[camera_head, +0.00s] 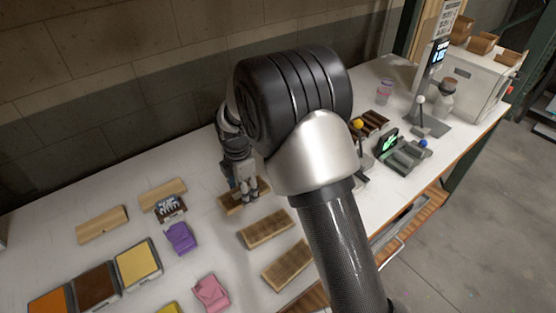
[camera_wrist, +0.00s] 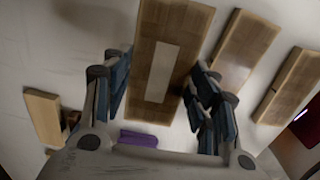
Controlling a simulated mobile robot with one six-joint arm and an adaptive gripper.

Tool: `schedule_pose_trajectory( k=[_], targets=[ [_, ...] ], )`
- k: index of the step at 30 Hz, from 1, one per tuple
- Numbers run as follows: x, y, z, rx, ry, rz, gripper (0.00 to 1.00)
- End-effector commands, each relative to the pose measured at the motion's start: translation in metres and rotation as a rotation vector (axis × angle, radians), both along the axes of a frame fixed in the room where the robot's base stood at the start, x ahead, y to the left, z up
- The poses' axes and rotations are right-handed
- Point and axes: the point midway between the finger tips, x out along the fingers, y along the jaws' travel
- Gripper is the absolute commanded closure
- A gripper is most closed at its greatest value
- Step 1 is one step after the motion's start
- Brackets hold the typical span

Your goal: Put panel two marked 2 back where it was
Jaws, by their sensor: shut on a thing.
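My gripper (camera_head: 243,192) is low over the white table, its fingers on a brown wooden panel (camera_head: 232,207). In the wrist view, the fingers of my gripper (camera_wrist: 160,88) stand on either side of this wooden panel (camera_wrist: 181,35), which has a pale rectangular strip along its middle. The gripper is shut on it. No mark 2 can be read on it. Whether the panel touches the table is unclear. Two similar panels lie to its right in the wrist view, a nearer one (camera_wrist: 243,50) and a farther one (camera_wrist: 290,87).
Pale wooden blocks (camera_head: 102,224) lie on the left. A purple piece (camera_head: 181,239) and a pink piece (camera_head: 211,293) lie near orange, brown and yellow trays (camera_head: 138,264). Dark holders (camera_head: 402,155) and a white cabinet (camera_head: 470,82) stand at right. My arm hides the middle.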

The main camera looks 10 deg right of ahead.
Motion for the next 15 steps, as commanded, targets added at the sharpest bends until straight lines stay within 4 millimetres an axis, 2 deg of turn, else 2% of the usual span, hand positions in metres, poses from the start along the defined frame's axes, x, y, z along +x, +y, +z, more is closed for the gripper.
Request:
schedule_pose_trajectory(
  k=[3, 6, 15],
  targets=[
    [0.0, 0.0, -0.021, -0.001, 0.004, 0.0, 0.76],
    [0.0, 0.0, -0.033, 0.0, 0.003, 0.0, 0.76],
    [0.001, 0.0, -0.034, 0.0, 0.001, 0.0, 0.76]
  ],
)
